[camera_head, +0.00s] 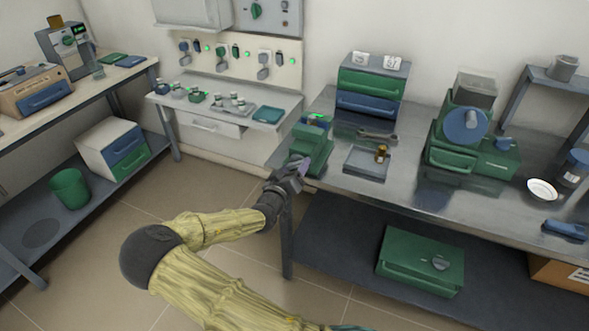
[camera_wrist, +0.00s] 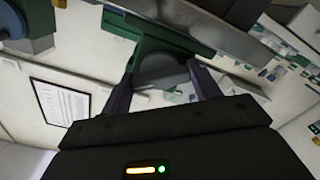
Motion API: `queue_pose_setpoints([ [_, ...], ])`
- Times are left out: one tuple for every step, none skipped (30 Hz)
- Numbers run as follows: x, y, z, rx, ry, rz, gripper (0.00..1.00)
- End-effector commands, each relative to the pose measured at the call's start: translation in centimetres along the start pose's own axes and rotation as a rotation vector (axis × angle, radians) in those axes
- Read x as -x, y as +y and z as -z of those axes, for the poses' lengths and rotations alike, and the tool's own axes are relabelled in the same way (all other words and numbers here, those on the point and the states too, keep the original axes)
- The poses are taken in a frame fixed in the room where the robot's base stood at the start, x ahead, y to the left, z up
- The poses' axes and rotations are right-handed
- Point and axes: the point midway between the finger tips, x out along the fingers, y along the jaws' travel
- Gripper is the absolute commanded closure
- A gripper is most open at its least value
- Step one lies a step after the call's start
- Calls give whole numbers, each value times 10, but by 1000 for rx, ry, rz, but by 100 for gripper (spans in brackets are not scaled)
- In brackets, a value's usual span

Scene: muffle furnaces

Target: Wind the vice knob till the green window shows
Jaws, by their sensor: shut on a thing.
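The green vice (camera_head: 313,148) stands at the left front corner of the metal workbench. A small bright green patch (camera_head: 318,117) shows on its top. My gripper (camera_head: 300,168) is at the vice's front, low and close to the bench edge. In the wrist view, my gripper's two dark fingers (camera_wrist: 162,84) stand on either side of a rounded grey knob (camera_wrist: 162,70) below the green vice body (camera_wrist: 155,38). They are shut on this knob. In the head view the knob is hidden by my gripper.
A wrench (camera_head: 377,136) and a shallow tray (camera_head: 367,162) with a small brass piece (camera_head: 382,152) lie right of the vice. A drawer unit (camera_head: 372,88) stands behind. A green machine (camera_head: 470,135) stands farther right. The floor (camera_head: 215,185) left of the bench is clear.

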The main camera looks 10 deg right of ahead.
Motion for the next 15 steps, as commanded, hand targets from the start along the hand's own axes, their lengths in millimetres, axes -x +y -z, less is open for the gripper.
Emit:
queue_pose_setpoints([
  [0, 0, 1, 0, 2, 1, 61],
  [0, 0, 1, 1, 2, 1, 61],
  [0, 0, 1, 1, 2, 1, 30],
  [0, 0, 1, 1, 2, 1, 29],
  [0, 0, 1, 1, 2, 1, 29],
  [0, 0, 1, 1, 1, 1, 29],
  [0, 0, 1, 1, 1, 1, 29],
  [0, 0, 1, 2, 1, 1, 29],
  [0, 0, 1, 2, 1, 1, 29],
  [0, 0, 1, 2, 1, 0, 29],
  [0, 0, 0, 2, 1, 0, 29],
  [0, 0, 0, 2, 1, 1, 29],
  [1, 0, 0, 2, 1, 1, 29],
  [2, 0, 0, 2, 1, 1, 29],
  [4, -1, 1, 2, 1, 1, 29],
])
